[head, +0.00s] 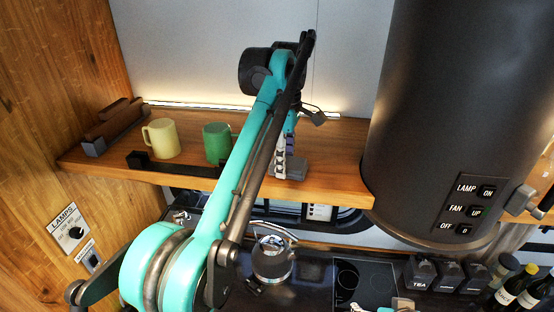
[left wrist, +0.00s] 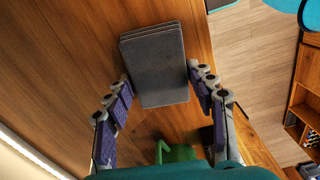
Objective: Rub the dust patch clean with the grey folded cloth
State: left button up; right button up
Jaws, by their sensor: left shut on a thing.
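The grey folded cloth (head: 290,168) is on or just above the wooden shelf (head: 335,180), to the right of the mugs in the head view. In the left wrist view the cloth (left wrist: 155,65) is a dark grey stack of layers between the fingers. My left gripper (head: 284,158) is shut on it, reaching down from above; it also shows in the left wrist view (left wrist: 158,80). I cannot make out the dust patch in either view; the arm and cloth hide part of the shelf.
A yellow mug (head: 161,139) and a green mug (head: 215,143) stand left of my left arm; the green mug (left wrist: 178,153) is near the gripper. A brown rack (head: 115,125) stands at the shelf's left end. A large dark cylinder (head: 440,110) bounds the right. A kettle (head: 272,262) stands below.

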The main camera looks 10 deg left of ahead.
aim_at(297, 162)
pick_arm(q)
jog(key=shift+w+d, duration=0.2)
jog(key=shift+d, duration=3.05)
jog(key=shift+s+a+f, duration=0.1)
jog(key=shift+a, duration=0.8)
jog(key=shift+s+a+f, duration=0.1)
jog(key=shift+a, duration=0.75)
jog(key=shift+w+a+r, duration=0.1)
jog(key=shift+a, duration=1.75)
jog(key=shift+w+a+r, duration=0.1)
jog(key=shift+a, duration=1.75)
jog(key=shift+s, duration=0.1)
jog(key=shift+d, duration=0.15)
jog(key=shift+r, duration=1.5)
